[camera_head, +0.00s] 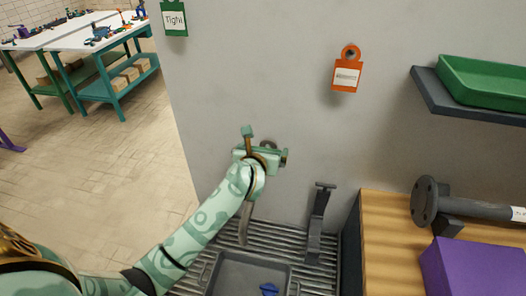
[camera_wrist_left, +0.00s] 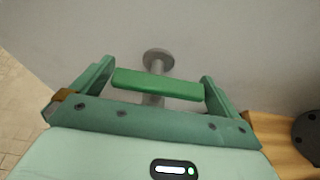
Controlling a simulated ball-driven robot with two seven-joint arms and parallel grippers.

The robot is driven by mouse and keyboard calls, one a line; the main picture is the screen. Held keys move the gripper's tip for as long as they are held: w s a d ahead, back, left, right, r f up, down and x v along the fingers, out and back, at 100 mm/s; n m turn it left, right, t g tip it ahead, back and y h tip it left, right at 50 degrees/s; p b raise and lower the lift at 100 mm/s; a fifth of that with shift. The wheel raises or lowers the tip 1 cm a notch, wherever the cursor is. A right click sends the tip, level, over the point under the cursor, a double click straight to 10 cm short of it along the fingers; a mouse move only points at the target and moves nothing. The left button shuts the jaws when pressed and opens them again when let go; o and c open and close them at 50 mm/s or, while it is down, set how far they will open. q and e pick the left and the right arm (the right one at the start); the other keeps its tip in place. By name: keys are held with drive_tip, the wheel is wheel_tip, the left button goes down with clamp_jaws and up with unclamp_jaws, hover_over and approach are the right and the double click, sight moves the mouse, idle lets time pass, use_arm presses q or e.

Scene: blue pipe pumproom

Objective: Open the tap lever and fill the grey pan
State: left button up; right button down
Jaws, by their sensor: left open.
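The tap's round wall mount (camera_head: 269,146) is on the grey wall, partly hidden behind my left gripper (camera_head: 262,156). The spout (camera_head: 244,225) hangs down below. In the left wrist view, the green tap lever (camera_wrist_left: 160,85) lies across the space between the open fingers of my left gripper (camera_wrist_left: 157,88). The round mount shows behind it. I cannot tell whether the fingers touch the lever. The grey pan (camera_head: 250,259) sits on the slatted drain below, its near part cut off by the frame. A small blue thing (camera_head: 269,289) shows inside it. My right gripper is out of view.
A dark bracket (camera_head: 318,222) stands right of the tap. Farther right, a wooden counter (camera_head: 384,254) holds a flanged pipe (camera_head: 470,208) and a purple box (camera_head: 480,267). A shelf (camera_head: 433,92) carries a green tray (camera_head: 485,82). Open floor lies left of the wall.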

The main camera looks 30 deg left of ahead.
use_arm(q)
drive_tip(key=c, duration=0.7)
drive_tip(key=shift+d+n+g+y, duration=0.1)
drive_tip(key=shift+n+g+y, duration=0.2)
drive_tip(key=shift+n+y, duration=0.55)
drive_tip(key=shift+n+g+y+b, duration=0.3)
drive_tip(key=shift+n+g+y, duration=0.2)
drive_tip(key=shift+n+y, duration=0.35)
drive_tip(key=shift+y, duration=0.4)
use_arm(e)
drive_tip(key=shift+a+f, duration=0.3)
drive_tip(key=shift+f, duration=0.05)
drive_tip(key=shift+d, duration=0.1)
use_arm(q)
drive_tip(key=o, duration=0.7)
